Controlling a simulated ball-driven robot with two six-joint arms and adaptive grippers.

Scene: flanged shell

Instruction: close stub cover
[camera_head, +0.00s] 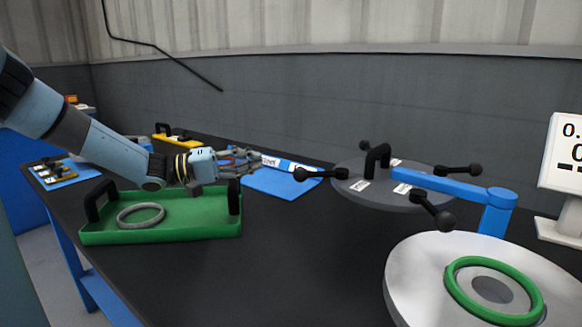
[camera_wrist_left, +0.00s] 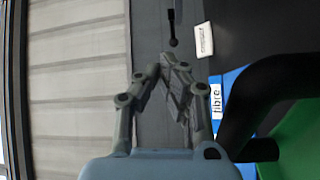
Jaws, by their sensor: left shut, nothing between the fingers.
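The stub cover (camera_head: 400,203) is a dark grey disc with a black handle (camera_head: 377,157) on top and several black knobbed arms around its rim. It hangs on a blue swing arm (camera_head: 465,187), swung to the side of the stub. The stub's pale flange (camera_head: 415,275) at lower right is uncovered, with a green ring (camera_head: 452,285) lying on it around a grey centre. My left gripper (camera_head: 252,160) is shut and empty, left of the cover and apart from it. It also shows in the left wrist view (camera_wrist_left: 178,85). My right gripper is not in view.
A green tray (camera_head: 190,229) with black handles holds a grey ring (camera_head: 141,215) below my left arm. A blue mat (camera_head: 280,185) lies behind it. A display (camera_head: 563,155) stands at far right. The black table's middle front is clear.

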